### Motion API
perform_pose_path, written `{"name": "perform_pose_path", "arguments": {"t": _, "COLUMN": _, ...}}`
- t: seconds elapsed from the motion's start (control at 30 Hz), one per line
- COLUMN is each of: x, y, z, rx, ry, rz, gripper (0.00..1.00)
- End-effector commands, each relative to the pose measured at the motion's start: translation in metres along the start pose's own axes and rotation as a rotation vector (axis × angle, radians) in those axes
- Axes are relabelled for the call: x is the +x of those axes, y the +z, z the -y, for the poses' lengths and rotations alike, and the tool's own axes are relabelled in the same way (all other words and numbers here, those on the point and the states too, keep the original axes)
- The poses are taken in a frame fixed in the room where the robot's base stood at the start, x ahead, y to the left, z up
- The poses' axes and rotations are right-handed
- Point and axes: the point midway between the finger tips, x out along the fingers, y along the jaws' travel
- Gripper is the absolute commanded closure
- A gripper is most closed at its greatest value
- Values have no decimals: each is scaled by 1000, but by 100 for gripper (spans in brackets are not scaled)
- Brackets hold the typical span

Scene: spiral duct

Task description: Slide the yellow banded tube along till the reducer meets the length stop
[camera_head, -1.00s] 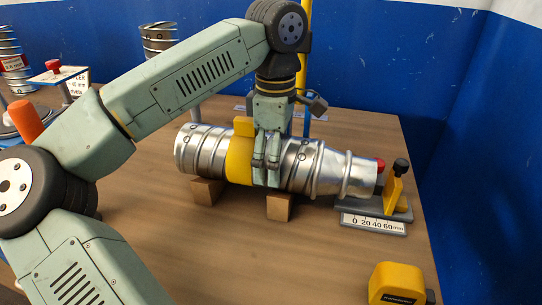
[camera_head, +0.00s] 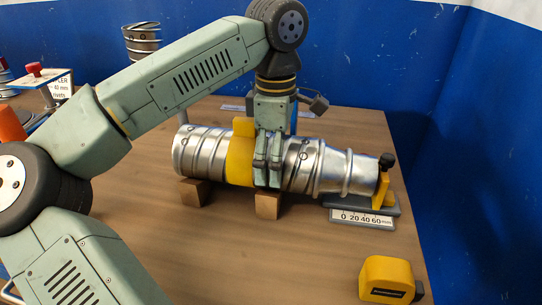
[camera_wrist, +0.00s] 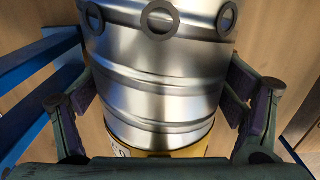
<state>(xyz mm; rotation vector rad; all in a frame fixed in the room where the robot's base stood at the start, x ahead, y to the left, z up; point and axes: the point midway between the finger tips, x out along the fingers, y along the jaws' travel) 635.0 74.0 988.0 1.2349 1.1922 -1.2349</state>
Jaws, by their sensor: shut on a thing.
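The silver spiral tube (camera_head: 205,152) with a yellow band (camera_head: 240,160) lies level on wooden blocks. Its right end carries the tapered reducer (camera_head: 345,172). The length stop (camera_head: 383,186) is a yellow upright with a black knob on a grey base. The reducer's small end is at the upright's left face; I cannot tell whether they touch. My gripper (camera_head: 267,180) comes down from above just right of the yellow band, shut on the tube. In the wrist view its fingers flank the ribbed tube (camera_wrist: 160,95), with the yellow band (camera_wrist: 180,150) at the bottom edge.
A white millimetre scale (camera_head: 362,218) lies before the stop. A yellow tape measure (camera_head: 388,279) sits at the table's front right. Wooden support blocks (camera_head: 268,204) stand under the tube. A blue wall (camera_head: 450,120) closes off the back and right. The front middle of the table is clear.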

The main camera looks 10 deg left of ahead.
Motion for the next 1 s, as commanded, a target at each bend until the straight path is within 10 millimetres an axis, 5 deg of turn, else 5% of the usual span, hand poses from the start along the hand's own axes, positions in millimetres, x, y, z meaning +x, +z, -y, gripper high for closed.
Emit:
{"name": "perform_pose_path", "arguments": {"t": 0.53, "x": 0, "y": 7, "z": 0, "rx": 1, "ry": 2, "rz": 2, "gripper": 56}}
{"name": "perform_pose_path", "arguments": {"t": 0.57, "x": 0, "y": 7, "z": 0, "rx": 1, "ry": 2, "rz": 3, "gripper": 12}}
{"name": "perform_pose_path", "arguments": {"t": 0.73, "x": 0, "y": 7, "z": 0, "rx": 1, "ry": 1, "rz": 1, "gripper": 0}}
{"name": "perform_pose_path", "arguments": {"t": 1.0, "x": 0, "y": 6, "z": 0, "rx": 0, "ry": 0, "rz": 1, "gripper": 0}}
